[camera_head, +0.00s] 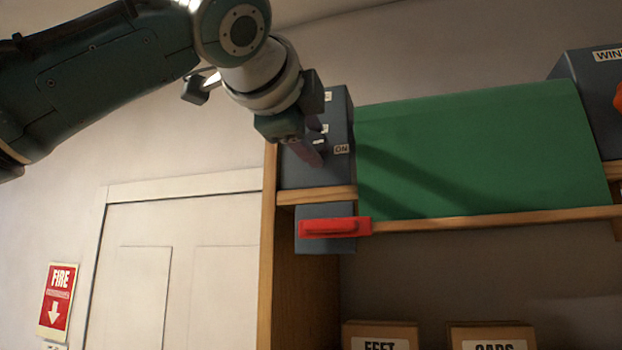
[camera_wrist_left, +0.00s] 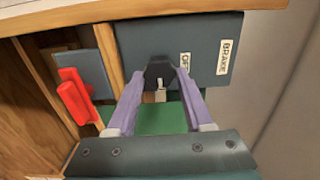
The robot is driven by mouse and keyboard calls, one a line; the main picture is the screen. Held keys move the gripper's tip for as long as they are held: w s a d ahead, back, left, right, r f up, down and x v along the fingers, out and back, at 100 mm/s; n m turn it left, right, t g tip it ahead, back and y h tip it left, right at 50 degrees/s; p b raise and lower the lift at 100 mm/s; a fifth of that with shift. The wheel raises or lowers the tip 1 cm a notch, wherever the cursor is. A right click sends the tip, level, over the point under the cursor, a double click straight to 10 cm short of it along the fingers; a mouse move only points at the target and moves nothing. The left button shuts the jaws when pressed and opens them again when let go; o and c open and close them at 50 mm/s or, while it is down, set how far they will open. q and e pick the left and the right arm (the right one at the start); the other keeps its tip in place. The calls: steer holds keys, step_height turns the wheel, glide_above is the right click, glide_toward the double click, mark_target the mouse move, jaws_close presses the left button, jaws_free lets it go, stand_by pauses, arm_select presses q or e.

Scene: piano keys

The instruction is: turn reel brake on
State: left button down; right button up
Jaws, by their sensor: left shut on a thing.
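The reel brake is a dark blue-grey box (camera_head: 342,112) at the top left end of the green sheet, with an ON label (camera_head: 341,149) low on its face. The box (camera_wrist_left: 212,25) fills the top of the left wrist view, with a BRAKE label (camera_wrist_left: 224,58) and a partly covered label that seems to read OFF (camera_wrist_left: 185,62). My left gripper (camera_head: 314,152) is at the box's face. In the wrist view my purple fingers (camera_wrist_left: 162,78) are shut on a dark brake lever (camera_wrist_left: 159,70). The lever's exact setting is hard to tell. My right gripper is out of view.
A red handle (camera_head: 335,227) sits on a small box below the brake. The green sheet (camera_head: 470,150) stretches right to another grey box (camera_head: 590,85). Wooden rails frame it. Cardboard boxes (camera_head: 380,332) stand below, and a white door (camera_head: 180,270) is at left.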

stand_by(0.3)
arm_select(q)
steer(key=shift+c, duration=1.5)
jaws_free()
